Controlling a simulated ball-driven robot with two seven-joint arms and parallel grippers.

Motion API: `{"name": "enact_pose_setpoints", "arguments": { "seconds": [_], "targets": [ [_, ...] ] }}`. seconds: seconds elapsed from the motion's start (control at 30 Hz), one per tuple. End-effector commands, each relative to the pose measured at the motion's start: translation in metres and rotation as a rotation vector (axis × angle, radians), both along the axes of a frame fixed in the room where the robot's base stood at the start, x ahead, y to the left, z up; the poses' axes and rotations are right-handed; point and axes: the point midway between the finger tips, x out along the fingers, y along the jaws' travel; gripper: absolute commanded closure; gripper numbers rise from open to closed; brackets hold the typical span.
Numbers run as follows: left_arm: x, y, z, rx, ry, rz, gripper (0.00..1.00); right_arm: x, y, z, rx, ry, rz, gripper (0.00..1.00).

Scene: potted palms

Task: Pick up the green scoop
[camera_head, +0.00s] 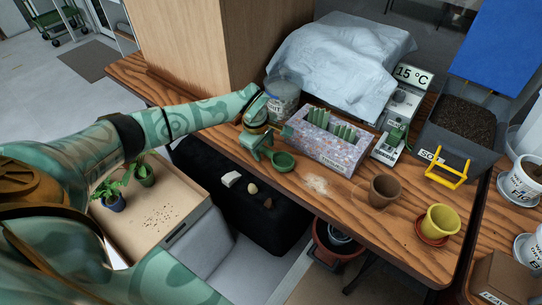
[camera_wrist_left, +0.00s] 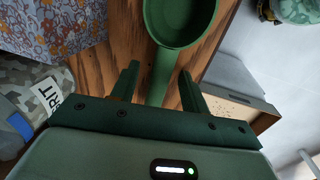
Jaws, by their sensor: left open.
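The green scoop (camera_head: 283,161) lies near the front edge of the wooden bench, left of the patterned planter box. In the left wrist view the scoop's round bowl (camera_wrist_left: 181,18) is at the top, and its handle runs down between my fingers. My left gripper (camera_head: 262,148) is open, over the handle end of the scoop; in the left wrist view its two fingers (camera_wrist_left: 159,76) stand apart on either side of the handle. I cannot tell whether they touch it. The lower end of the handle is hidden behind the gripper body. My right gripper is out of view.
A brown pot (camera_head: 384,189) and yellow pot (camera_head: 440,221) stand farther right.

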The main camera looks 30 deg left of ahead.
Motion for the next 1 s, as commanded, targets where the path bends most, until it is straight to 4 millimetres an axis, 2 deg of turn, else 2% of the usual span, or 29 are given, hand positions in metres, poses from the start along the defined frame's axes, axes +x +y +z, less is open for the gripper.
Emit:
{"name": "enact_pose_setpoints", "arguments": {
  "seconds": [0.23,0.27,0.4,0.43,0.77,0.87,1.0],
  "targets": [
    [0.001,0.001,-0.002,0.001,-0.002,0.001,0.54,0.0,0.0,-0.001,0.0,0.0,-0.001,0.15],
    [0.001,0.001,-0.002,0.001,-0.002,0.0,0.57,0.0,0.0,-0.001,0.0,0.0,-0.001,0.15],
    [0.001,0.0,-0.002,0.001,-0.002,0.0,0.96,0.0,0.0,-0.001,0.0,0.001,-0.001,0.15],
    [0.001,0.0,-0.002,0.001,-0.002,0.0,0.99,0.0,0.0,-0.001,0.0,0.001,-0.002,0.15],
    [0.001,0.0,0.0,0.001,-0.002,0.0,0.99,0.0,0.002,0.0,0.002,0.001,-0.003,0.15],
    [0.001,0.0,0.007,0.0,-0.003,0.0,0.99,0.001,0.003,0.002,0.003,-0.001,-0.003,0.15],
    [0.002,0.001,0.03,0.001,-0.007,0.0,0.99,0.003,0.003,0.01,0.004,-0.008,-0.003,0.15]
  ]
}}
